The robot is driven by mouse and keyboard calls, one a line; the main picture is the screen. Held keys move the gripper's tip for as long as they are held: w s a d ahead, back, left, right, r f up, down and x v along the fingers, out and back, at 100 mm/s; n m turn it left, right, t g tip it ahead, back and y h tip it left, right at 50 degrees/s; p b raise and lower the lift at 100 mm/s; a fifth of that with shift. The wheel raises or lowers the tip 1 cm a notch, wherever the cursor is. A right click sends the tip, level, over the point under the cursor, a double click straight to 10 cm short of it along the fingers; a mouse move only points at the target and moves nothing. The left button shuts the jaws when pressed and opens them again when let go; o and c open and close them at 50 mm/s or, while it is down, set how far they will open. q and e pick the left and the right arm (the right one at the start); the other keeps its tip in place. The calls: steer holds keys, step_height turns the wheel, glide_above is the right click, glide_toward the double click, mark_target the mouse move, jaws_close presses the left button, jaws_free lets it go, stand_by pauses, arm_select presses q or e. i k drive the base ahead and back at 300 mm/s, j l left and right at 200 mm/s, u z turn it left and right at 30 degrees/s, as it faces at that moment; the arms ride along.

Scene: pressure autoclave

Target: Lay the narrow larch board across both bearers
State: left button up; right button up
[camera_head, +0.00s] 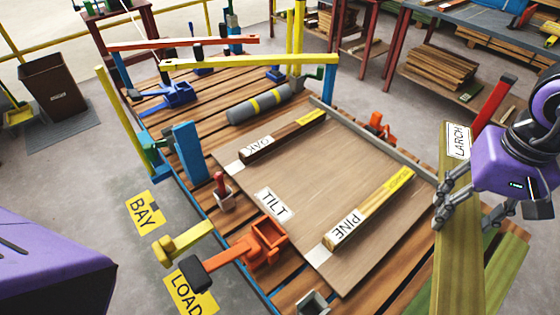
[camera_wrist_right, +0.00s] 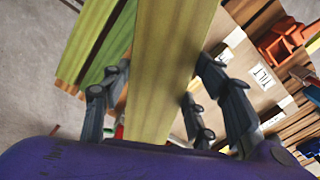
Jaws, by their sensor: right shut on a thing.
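The larch board (camera_head: 459,250), a long yellow-green plank with a white LARCH label, is at the right in the head view. My right gripper (camera_head: 460,200) is shut on it, fingers along both edges. In the right wrist view the board (camera_wrist_right: 165,75) runs between the fingers of this gripper (camera_wrist_right: 165,105). Two bars lie roughly parallel and apart on a brown panel (camera_head: 290,190) marked TILT: one labelled OAK (camera_head: 285,137) and one labelled PINE (camera_head: 370,208). The larch board is to their right, apart from them in the picture. My left gripper is out of view.
More greenish boards (camera_head: 508,265) lie behind the held board at the right. An orange clamp (camera_head: 263,243) and a red-handled clamp (camera_head: 222,190) stand at the panel's left edge. A grey cylinder (camera_head: 265,103) lies beyond it. The panel between the bars is clear.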

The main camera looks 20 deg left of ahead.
mark_target(344, 149)
steer(key=i+j+u, duration=0.5)
steer(key=u, duration=0.2)
steer(key=j, duration=0.1)
